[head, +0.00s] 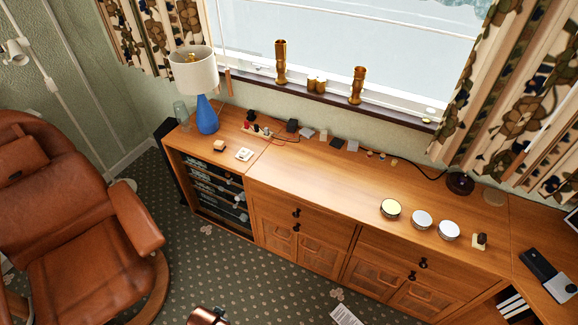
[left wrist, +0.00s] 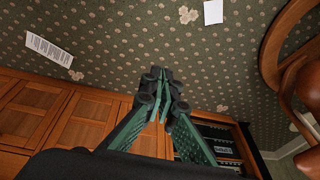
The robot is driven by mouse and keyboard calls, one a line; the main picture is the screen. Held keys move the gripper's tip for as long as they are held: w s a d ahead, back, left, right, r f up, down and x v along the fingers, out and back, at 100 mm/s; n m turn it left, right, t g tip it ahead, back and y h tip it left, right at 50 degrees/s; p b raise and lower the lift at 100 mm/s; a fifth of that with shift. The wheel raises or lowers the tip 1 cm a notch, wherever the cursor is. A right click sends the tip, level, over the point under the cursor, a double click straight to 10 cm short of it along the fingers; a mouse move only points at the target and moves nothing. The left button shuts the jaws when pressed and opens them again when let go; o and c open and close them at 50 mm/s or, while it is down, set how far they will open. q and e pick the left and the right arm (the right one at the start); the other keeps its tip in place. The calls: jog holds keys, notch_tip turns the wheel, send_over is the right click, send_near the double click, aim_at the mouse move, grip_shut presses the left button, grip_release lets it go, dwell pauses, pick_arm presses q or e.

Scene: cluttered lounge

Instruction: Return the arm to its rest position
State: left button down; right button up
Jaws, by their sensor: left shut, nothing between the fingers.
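My left gripper (left wrist: 163,97) shows in the left wrist view, with its green-sided fingers brought together and nothing held between them. It is over the patterned carpet (left wrist: 120,35), beside the wooden cabinet (left wrist: 80,125). Neither gripper shows in the head view. My right gripper is in no view.
The long cabinet (head: 310,185) runs under the window, bearing a blue lamp (head: 206,115), several round tins (head: 390,208) and small items. A brown leather armchair (head: 70,235) stands at the left. Papers (left wrist: 213,12) lie on the carpet. Carpet between chair and cabinet looks mostly clear.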

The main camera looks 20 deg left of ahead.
pick_arm(q)
jog(key=s+f, duration=0.3)
jog(key=f, duration=1)
jog(key=s+f+m+g+p, duration=0.1)
jog(key=s+f+g, duration=0.1)
jog(key=s+f, duration=1.6)
jog(key=s+d, duration=0.1)
jog(key=s, duration=0.2)
jog(key=shift+s+f, duration=0.25)
jog(key=shift+f, duration=0.1)
jog(key=c, duration=2.7)
grip_release()
